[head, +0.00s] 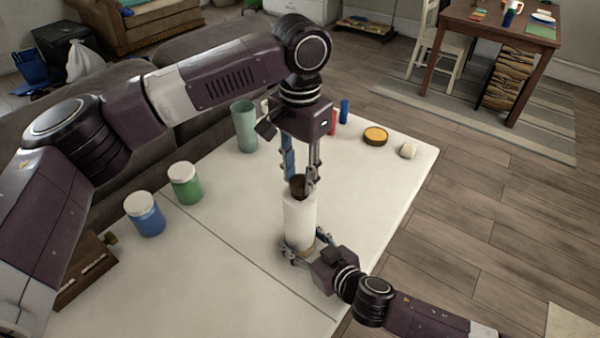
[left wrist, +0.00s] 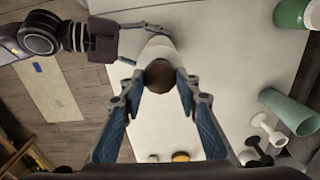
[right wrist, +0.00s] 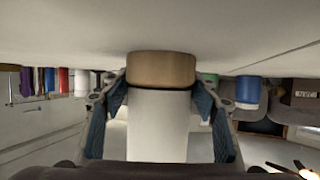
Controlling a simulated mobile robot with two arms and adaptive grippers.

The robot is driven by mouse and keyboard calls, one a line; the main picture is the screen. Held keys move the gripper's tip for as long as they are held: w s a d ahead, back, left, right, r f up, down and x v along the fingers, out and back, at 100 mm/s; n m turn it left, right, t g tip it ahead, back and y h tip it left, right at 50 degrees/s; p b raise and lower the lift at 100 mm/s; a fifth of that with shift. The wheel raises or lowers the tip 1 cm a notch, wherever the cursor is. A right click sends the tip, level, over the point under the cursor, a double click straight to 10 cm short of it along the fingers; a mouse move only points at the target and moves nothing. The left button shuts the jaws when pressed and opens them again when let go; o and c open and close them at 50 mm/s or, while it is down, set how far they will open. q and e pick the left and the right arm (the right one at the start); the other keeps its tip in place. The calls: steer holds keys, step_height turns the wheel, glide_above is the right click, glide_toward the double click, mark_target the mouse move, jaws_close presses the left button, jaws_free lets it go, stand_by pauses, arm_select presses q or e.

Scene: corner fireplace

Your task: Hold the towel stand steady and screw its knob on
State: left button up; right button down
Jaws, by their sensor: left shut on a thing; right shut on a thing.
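The towel stand stands upright on the white table, with a white paper roll (head: 300,222) around it and a tan round base (right wrist: 160,70) that shows upside down in the right wrist view. My left gripper (head: 302,184) points down from above, its fingers on either side of the dark brown knob (left wrist: 160,76). The knob is at the top of the roll; I cannot tell whether it touches the stand's post, which is hidden.
On the white table (head: 230,240) are a blue jar (head: 145,215), a green jar (head: 185,184), a teal cup (head: 245,128), a yellow-topped tin (head: 375,136) and a small white object (head: 408,149). A wooden box (head: 88,268) is at the left. The table's front middle is clear.

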arm_select(q)
steer(key=m, duration=2.4)
steer(key=shift+m, duration=0.4)
steer(key=m, duration=0.5)
steer(key=o, duration=0.9)
steer(key=shift+c, duration=0.2)
